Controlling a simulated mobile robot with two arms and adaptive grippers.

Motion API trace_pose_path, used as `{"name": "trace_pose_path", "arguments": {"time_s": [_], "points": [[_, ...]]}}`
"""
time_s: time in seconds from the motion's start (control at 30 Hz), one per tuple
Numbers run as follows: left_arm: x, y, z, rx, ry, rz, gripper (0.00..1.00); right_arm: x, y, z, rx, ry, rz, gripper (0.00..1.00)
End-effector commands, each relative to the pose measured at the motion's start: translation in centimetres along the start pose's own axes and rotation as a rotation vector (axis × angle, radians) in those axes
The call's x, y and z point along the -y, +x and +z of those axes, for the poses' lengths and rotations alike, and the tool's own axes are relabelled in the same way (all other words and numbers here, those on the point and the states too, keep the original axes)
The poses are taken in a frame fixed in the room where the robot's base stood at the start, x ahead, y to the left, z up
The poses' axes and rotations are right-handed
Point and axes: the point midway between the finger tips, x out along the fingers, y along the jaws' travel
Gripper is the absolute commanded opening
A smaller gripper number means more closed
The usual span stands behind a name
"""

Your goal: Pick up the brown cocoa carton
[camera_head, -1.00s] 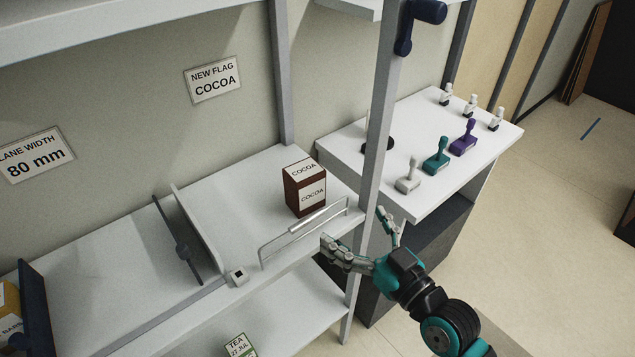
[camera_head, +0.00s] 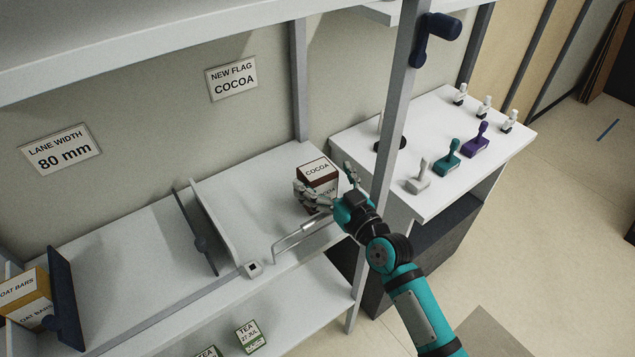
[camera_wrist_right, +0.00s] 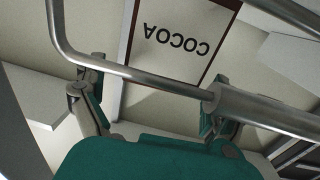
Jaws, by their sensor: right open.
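The brown cocoa carton (camera_head: 317,171) stands upright on the white shelf, its white top label showing. My right gripper (camera_head: 332,188) is open in front of it, with one finger at each side of the carton in the head view. The fingers hide much of its front; I cannot tell whether they touch it. In the right wrist view the carton's COCOA label (camera_wrist_right: 175,42) appears upside down, beyond the open fingers (camera_wrist_right: 150,92). My left gripper is out of view.
A metal wire rail (camera_head: 283,248) runs along the shelf front and crosses the right wrist view (camera_wrist_right: 130,72). A shelf post (camera_head: 393,140) stands just right of my gripper. A white divider (camera_head: 222,228) is left of the carton. Stamps (camera_head: 447,155) stand on the side counter.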

Motion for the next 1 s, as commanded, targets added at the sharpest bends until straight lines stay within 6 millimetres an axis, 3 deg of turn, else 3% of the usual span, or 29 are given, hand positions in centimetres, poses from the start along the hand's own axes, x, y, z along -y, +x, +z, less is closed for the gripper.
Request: {"name": "trace_pose_path", "arguments": {"time_s": [0.1, 0.33, 0.8, 1.0], "points": [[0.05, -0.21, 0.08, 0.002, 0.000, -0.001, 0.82, 0.02, 0.94, -0.03, 0.000, 0.000, 0.000, 0.99], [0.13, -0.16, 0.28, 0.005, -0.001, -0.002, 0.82, 0.03, 1.02, 0.07, 0.000, 0.000, 0.000, 0.99], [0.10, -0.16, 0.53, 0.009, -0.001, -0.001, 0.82, 0.02, 0.98, 0.08, 0.001, 0.000, 0.000, 0.38], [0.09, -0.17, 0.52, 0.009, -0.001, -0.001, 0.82, 0.02, 0.99, 0.02, -0.001, 0.000, 0.000, 0.36]]}}
